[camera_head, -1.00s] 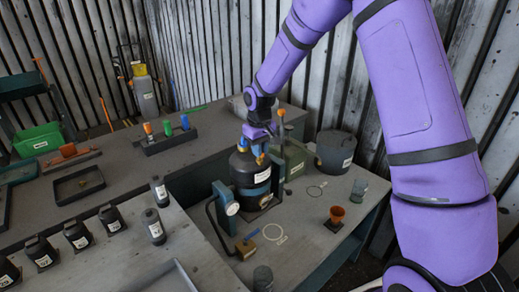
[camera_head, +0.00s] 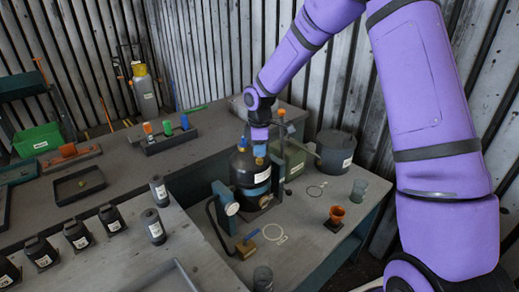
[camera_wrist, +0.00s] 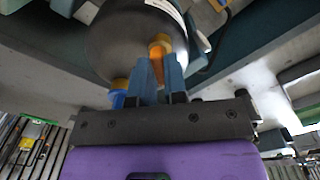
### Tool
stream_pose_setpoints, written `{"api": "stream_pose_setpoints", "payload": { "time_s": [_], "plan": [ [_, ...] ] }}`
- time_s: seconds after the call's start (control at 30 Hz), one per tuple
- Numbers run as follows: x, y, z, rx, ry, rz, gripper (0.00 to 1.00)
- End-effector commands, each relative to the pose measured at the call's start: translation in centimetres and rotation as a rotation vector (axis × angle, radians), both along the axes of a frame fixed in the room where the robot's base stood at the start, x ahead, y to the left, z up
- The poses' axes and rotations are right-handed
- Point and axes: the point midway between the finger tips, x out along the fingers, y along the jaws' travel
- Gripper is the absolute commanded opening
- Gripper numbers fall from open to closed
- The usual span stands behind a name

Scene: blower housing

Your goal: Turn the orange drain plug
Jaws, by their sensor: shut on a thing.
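The black blower housing (camera_head: 246,172) stands on the bench, with a white label on its side and a blue band beneath it. My gripper (camera_head: 259,150) is at its upper side. In the wrist view my two blue fingers (camera_wrist: 160,70) are close together on the orange drain plug (camera_wrist: 158,42), which sticks out from the dark rounded housing (camera_wrist: 125,45). The fingers hide part of the plug. A second orange cap with a blue part (camera_wrist: 119,90) shows to the left of the fingers.
Several black bottles line the left bench.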

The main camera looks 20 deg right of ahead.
Motion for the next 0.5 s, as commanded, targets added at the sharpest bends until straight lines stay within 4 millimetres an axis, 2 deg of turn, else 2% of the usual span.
{"api": "stream_pose_setpoints", "payload": {
  "time_s": [0.2,0.5],
  "plan": [
    [0.11,-0.05,0.08,0.000,-0.002,0.173,0.00],
    [0.10,-0.04,0.07,0.000,-0.002,0.336,0.00]
  ]
}}
